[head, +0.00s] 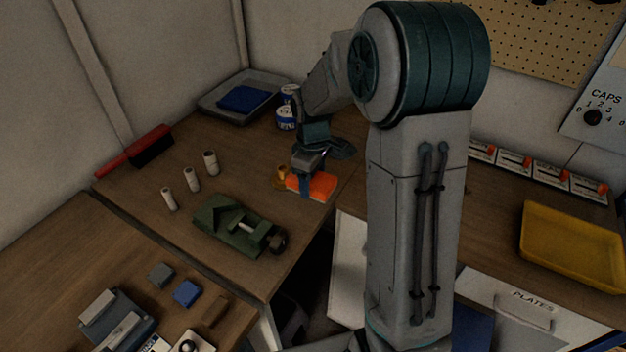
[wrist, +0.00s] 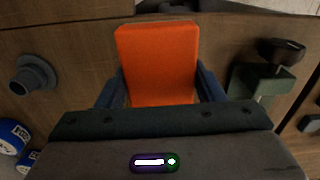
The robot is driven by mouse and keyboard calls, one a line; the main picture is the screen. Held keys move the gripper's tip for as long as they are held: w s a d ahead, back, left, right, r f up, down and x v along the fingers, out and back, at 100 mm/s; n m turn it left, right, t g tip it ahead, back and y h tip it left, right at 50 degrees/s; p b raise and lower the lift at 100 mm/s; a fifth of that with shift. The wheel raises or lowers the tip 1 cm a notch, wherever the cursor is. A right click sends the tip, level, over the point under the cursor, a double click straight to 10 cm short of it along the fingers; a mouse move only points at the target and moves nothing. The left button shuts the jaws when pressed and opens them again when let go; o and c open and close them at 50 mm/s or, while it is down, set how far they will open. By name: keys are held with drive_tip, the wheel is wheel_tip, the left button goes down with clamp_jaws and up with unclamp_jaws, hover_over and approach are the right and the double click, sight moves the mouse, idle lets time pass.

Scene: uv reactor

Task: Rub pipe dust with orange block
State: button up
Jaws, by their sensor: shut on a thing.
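My gripper (head: 306,184) is shut on an orange block (head: 322,187) near the table's front edge. In the wrist view the block (wrist: 158,62) fills the space between the two dark blue fingers of my gripper (wrist: 161,88). The head view does not clearly show whether the block touches the table. Three short pale pipes, a near one (head: 169,198), a middle one (head: 192,180) and a far one (head: 210,163), stand upright to the left, apart from the block. I cannot make out dust on them.
A green vise (head: 235,226) lies in front of my gripper. Cans (head: 286,118) stand behind it, near a grey tray (head: 212,103) with a blue cloth. A red brush (head: 122,160) lies at left. Bare wood lies between pipes and gripper.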

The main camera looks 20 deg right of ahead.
drive_tip(key=shift+r, duration=0.15)
drive_tip(key=shift+r+p, duration=1.1)
drive_tip(key=shift+r, duration=0.35)
drive_tip(key=shift+s+f, duration=0.1)
